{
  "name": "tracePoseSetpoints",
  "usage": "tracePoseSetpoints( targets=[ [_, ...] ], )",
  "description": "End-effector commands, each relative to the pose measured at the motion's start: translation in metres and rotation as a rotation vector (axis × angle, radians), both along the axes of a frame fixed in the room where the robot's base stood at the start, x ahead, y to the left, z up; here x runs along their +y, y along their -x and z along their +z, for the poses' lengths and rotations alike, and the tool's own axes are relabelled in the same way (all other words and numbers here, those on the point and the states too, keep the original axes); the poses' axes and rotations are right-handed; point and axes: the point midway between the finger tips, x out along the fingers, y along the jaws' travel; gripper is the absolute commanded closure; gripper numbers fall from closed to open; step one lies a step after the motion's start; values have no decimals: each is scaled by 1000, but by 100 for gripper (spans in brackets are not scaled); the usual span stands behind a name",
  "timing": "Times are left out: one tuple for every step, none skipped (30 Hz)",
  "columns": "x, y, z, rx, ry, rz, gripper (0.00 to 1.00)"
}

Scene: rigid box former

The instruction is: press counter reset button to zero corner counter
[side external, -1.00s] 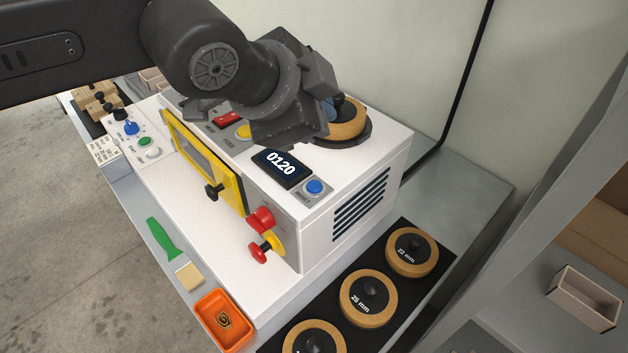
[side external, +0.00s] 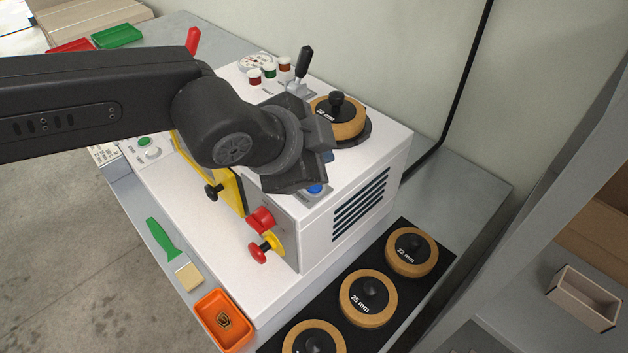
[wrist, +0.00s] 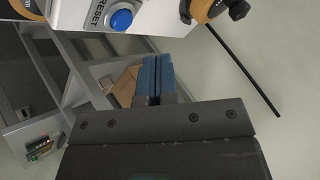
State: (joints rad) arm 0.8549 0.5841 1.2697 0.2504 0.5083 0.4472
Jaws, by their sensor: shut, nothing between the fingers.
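The blue reset button (side external: 315,189) sits on the top of the white box former (side external: 310,222), near its front right corner. In the wrist view the blue button (wrist: 121,19) shows at the top beside the word RESET. My gripper (wrist: 157,80) is shut and empty, with its blue fingertips together. In the wrist view the fingertips lie below and right of the button, apart from it in the picture. In the side view the gripper body covers the counter display and part of the button's surround. I cannot tell the height gap.
A wooden disc with a black knob (side external: 338,118) stands on the machine behind the gripper. A black lever (side external: 304,66) rises farther back. More discs (side external: 368,298), an orange tray (side external: 222,320) and a green-handled brush (side external: 176,255) lie around the machine.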

Motion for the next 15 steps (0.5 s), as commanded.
tracePoseSetpoints(
  targets=[
    [0, 0, -7, 1, -2, 0, 100],
    [0, 0, -9, 1, -2, 0, 100],
    [0, 0, -13, 1, -2, 0, 100],
    [0, 0, -15, 1, -2, 1, 100],
    [0, 0, -16, 0, -1, 1, 100],
    [0, 0, -18, 0, 0, 0, 100],
    [0, 0, -19, 0, -1, -1, 100],
    [0, 0, -20, 0, 0, 0, 100],
    [0, 0, -21, 0, 0, 0, 100],
    [0, 0, -22, 0, 0, 0, 100],
    [0, 0, -22, 0, 0, 0, 100],
    [0, 0, -22, 0, 0, 0, 100],
    [0, 0, -22, 0, 0, 0, 100],
    [0, 0, -22, 0, 0, 0, 100],
    [0, 0, -22, 0, 0, 0, 100]
  ],
)
